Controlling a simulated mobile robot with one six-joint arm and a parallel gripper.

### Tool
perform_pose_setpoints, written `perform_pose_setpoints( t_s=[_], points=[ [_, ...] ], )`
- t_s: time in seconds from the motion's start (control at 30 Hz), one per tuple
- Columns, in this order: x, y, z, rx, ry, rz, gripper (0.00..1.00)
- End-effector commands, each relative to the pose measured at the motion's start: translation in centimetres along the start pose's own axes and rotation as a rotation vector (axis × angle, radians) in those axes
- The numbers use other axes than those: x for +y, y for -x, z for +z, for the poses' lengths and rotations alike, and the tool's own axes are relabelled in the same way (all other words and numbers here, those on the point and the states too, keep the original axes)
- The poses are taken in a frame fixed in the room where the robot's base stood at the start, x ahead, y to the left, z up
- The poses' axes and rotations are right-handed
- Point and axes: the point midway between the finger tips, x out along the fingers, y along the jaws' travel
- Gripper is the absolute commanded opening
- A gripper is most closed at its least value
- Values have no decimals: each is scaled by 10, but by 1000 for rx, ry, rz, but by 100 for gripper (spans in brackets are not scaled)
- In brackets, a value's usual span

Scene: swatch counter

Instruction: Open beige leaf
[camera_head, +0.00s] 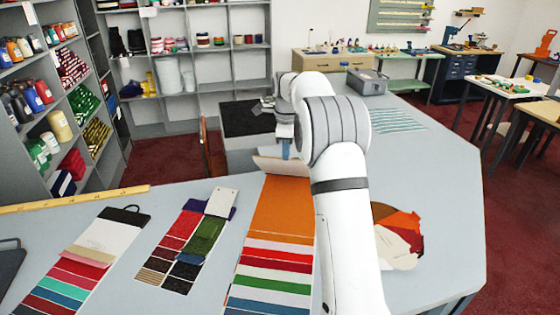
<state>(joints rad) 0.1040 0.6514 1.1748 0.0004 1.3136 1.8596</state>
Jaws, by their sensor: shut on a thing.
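The beige leaf (269,164) is at the far end of the middle fan of colour leaves, raised off the orange leaf (284,208) below it. My gripper (286,152) points down at the beige leaf's upper edge and is shut on it. The fingertips are small in view and my arm covers part of the right side. Below the orange leaf lie white, red, green and blue strips (270,283). A second fan (75,270) on the left also has a beige strip (90,250), lying flat.
A dark swatch set with a white tag (220,203) lies between the two fans. A yellow ruler (75,198) runs along the left back edge. Several loose swatches (397,240) lie right of my arm. A grey box (367,82) and dark mat (245,118) are at the back.

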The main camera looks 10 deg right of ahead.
Motion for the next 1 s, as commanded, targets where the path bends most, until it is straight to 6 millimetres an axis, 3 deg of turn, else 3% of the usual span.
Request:
perform_pose_setpoints(
  t_s=[0.2, 0.5, 1.0],
  points=[
    [-24, 16, -4, 1, 1, -1, 0],
    [-47, 24, -7, 2, -1, 2, 0],
    [-54, 26, -7, 3, 0, 3, 0]
  ],
)
